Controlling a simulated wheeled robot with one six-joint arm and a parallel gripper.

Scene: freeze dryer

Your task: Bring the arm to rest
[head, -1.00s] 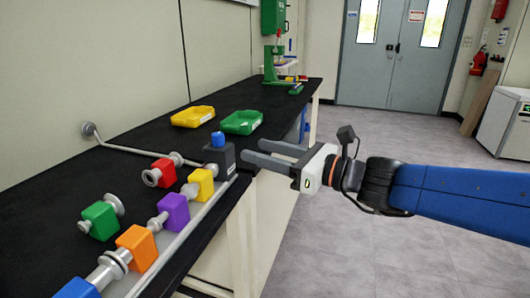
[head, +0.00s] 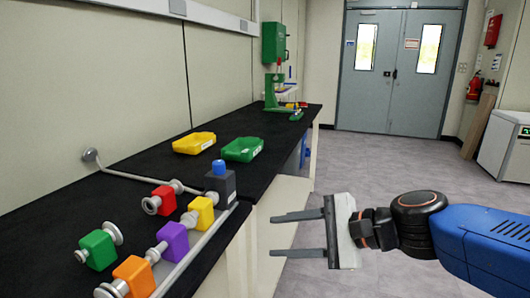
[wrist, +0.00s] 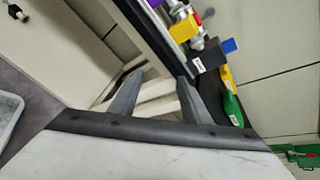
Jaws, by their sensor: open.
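My gripper (head: 300,235) is open and empty. In the head view it is off the front edge of the black bench (head: 65,215), over the floor side, with its two grey fingers pointing left. In the wrist view the fingers (wrist: 156,95) are spread with nothing between them. The blue sleeve of my arm reaches in from the lower right.
The floor (head: 385,170) beyond is clear.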

